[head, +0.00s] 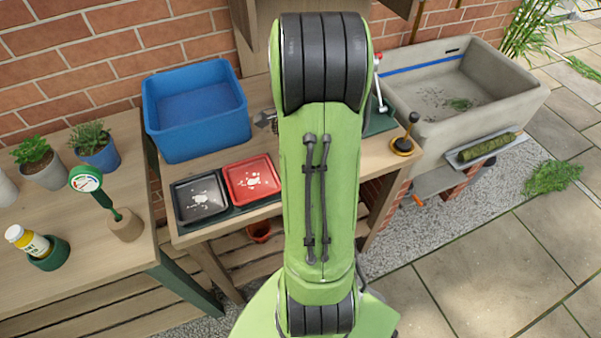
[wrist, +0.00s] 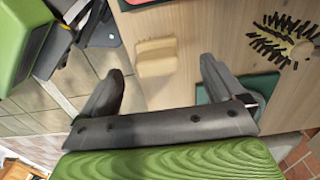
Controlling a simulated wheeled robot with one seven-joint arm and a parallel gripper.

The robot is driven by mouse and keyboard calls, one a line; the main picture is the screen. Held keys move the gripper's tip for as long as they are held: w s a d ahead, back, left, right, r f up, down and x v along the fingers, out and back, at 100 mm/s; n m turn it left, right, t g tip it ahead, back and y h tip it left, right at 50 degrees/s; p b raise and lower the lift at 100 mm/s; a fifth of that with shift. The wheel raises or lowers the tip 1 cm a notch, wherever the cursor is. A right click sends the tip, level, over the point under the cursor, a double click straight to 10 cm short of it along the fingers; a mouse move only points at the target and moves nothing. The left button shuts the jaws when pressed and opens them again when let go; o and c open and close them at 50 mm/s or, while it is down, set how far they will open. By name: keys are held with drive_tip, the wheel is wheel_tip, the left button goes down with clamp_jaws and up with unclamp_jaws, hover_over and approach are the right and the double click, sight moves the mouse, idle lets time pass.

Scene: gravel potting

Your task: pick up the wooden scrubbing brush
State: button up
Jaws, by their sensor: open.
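The wooden scrubbing brush appears to be the pale, round-cornered wooden block (wrist: 157,57) on the bench top in the wrist view. In the head view my arm hides the gripper and the block.
A black-bristled round thing (wrist: 285,38) lies to the right in the wrist view. A red tray (head: 251,179), a black tray (head: 199,199) and a blue bin (head: 196,110) stand left of my arm. A brass-footed tool (head: 404,140) stands near the bench's right end, beside a stone sink (head: 505,100).

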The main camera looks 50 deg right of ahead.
drive_tip(key=f, duration=0.2)
drive_tip(key=f+b, duration=0.1)
drive_tip(key=f, duration=0.2)
drive_tip(key=f+b, duration=0.1)
drive_tip(key=f, duration=0.1)
drive_tip(key=shift+s+d+f, duration=0.1)
drive_tip(key=shift+s+f, duration=0.1)
drive_tip(key=shift+s, duration=0.1)
drive_tip(key=shift+r, duration=0.1)
drive_tip(key=c, duration=1.2)
